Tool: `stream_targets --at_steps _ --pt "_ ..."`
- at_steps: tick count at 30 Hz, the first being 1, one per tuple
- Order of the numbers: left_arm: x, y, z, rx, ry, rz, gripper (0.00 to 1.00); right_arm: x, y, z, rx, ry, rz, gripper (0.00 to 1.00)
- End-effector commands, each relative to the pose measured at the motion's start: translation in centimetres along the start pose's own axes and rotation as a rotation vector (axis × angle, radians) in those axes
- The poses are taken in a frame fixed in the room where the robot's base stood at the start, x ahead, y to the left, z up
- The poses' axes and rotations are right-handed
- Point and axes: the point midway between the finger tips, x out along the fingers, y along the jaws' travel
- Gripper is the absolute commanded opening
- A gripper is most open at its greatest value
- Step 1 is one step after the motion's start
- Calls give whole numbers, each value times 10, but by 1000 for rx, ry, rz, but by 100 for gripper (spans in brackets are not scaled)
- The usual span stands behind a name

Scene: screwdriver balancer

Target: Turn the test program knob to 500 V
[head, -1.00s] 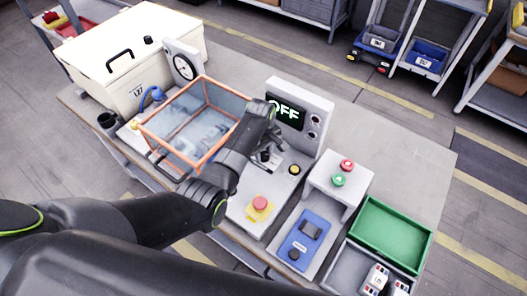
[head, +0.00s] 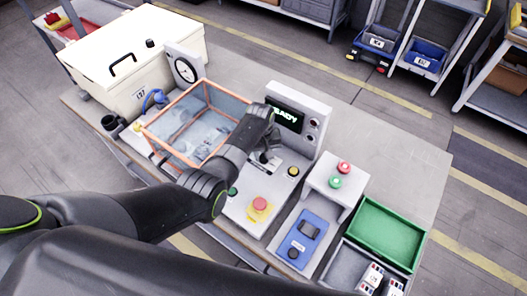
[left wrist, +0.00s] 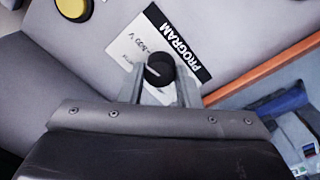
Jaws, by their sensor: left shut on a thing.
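The black round program knob (left wrist: 159,69) sits on the grey panel in the left wrist view, beside a black and white label (left wrist: 181,46) reading PROGRAM. A voltage marking is printed next to the knob, but its digits are hard to read. My left gripper (left wrist: 158,80) is shut on the knob, with one finger on each side. In the head view, the left gripper (head: 264,162) reaches down to the tester's panel and the knob is hidden there. The tester's display (head: 285,116) shows green text that looks like READY. My right gripper is not in view.
An orange-framed clear guard box (head: 196,122) stands left of the gripper. A red emergency button (head: 260,203) and a yellow button (head: 293,171) are close by. A stand with red and green buttons and a green tray (head: 386,233) are to the right.

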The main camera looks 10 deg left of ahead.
Motion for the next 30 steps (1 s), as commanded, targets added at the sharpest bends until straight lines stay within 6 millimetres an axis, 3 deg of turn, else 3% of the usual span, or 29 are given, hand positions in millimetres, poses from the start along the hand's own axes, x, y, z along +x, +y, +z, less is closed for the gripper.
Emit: stream_targets --at_steps 12,27,28,30 --pt "-1 1 0 177 -8 1 7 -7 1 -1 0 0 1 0" --pt "0 1 -1 196 -8 1 7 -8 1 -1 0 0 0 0" --pt "0 1 -1 196 -8 1 34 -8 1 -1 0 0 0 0" --pt "0 1 -1 195 -8 1 43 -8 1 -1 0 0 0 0"
